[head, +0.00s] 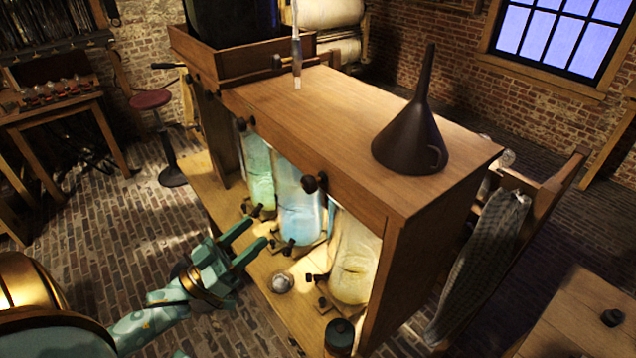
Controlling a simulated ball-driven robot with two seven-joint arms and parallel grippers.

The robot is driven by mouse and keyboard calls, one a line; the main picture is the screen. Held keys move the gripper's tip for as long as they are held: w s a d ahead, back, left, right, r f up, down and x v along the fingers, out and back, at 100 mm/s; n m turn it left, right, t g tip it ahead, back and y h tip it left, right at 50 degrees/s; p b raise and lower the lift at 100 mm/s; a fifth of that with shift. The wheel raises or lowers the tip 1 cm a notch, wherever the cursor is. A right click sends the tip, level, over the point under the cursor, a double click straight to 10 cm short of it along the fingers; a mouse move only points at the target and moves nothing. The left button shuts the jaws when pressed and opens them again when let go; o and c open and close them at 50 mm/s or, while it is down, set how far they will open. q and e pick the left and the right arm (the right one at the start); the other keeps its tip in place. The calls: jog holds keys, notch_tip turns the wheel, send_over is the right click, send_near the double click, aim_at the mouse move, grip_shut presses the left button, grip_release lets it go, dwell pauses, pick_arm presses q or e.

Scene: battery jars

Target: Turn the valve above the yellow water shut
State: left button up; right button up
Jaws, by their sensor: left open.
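The jar of yellow water (355,262) stands under the wooden cabinet top, at its near right end. A dark round knob (315,183) sticks out of the cabinet's front edge, up and left of the yellow jar. I cannot tell for certain which jar this knob belongs to. Another dark knob (249,121) is farther along the same edge, near the green jar (258,172). The blue jar (298,207) stands between green and yellow. My left gripper (258,234) is open and empty, in front of the jars, below and left of the near knob.
A dark funnel (410,140) and a slim upright tool (296,55) stand on the cabinet top (330,105). Small dark fittings and a round silvery object (281,283) are on the lower shelf. A dark capped container (339,336) stands at the bottom. The brick floor at left is mostly open.

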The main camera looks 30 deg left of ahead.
aim_at(305, 188)
pick_arm(q)
jog(key=p+x, duration=0.1)
jog(key=x, duration=0.4)
jog(key=p+x, duration=0.1)
jog(key=x, duration=0.4)
jog(key=p+x, duration=0.1)
jog(key=x, duration=0.4)
jog(key=shift+w+d+f, duration=0.1)
jog(key=shift+w, duration=0.35)
jog(key=c, duration=1)
